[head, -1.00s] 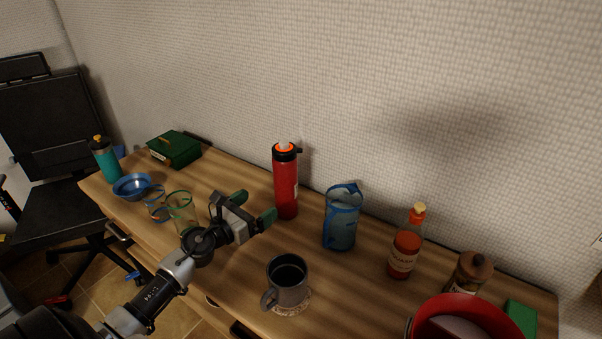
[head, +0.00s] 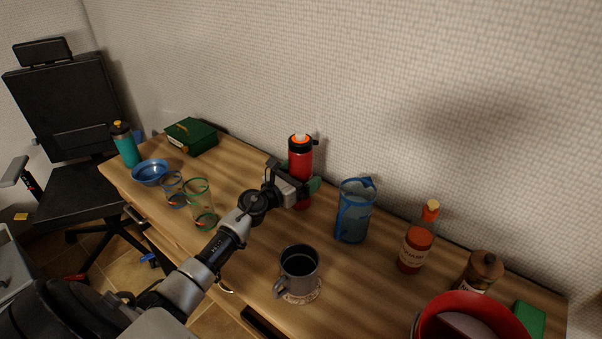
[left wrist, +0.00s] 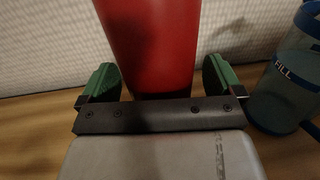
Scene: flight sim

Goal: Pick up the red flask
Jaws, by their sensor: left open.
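The red flask (head: 301,160) stands upright on the wooden table near the wall, with a black and orange top. My left gripper (head: 296,183) is at its lower part, partly hiding it in the head view. In the left wrist view the flask (left wrist: 154,45) stands between the two green fingertips of the left gripper (left wrist: 159,82). The fingers are apart, with a small gap visible on each side of the flask. The flask's top is outside the wrist view. My right gripper is not in view.
A blue pitcher (head: 355,212) stands just right of the flask. A dark mug (head: 299,265) is in front. Two glasses (head: 199,203) (head: 174,189) and a blue bowl (head: 150,172) are left.

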